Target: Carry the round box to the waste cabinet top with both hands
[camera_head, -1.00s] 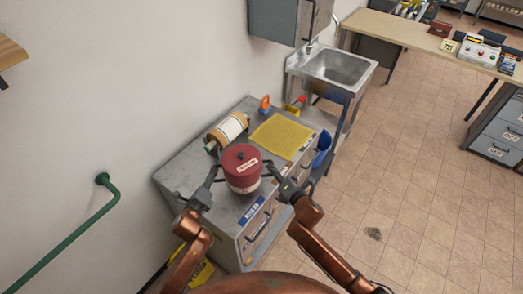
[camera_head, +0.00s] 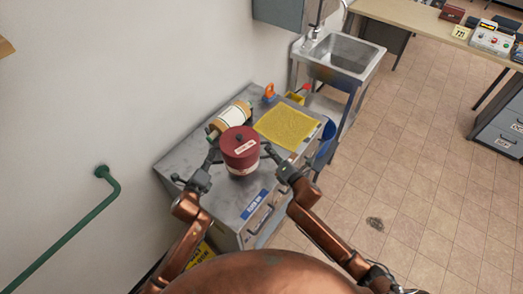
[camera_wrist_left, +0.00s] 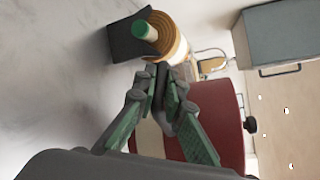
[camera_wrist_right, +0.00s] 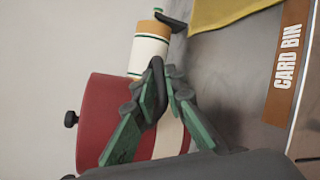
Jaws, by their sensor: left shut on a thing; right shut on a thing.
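The round box (camera_head: 240,150), dark red with a knobbed lid and a pale band, is upright over the grey waste cabinet top (camera_head: 190,160). I cannot tell whether its base touches the top. My left gripper (camera_head: 213,153) is at its left side and my right gripper (camera_head: 268,151) at its right, both shut on it. The left wrist view shows the left fingers (camera_wrist_left: 163,88) closed in front of the red wall (camera_wrist_left: 222,110). The right wrist view shows the right fingers (camera_wrist_right: 160,78) likewise against the box (camera_wrist_right: 105,105).
A sink (camera_head: 345,53) stands beyond. A green rail (camera_head: 85,225) is on the left wall.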

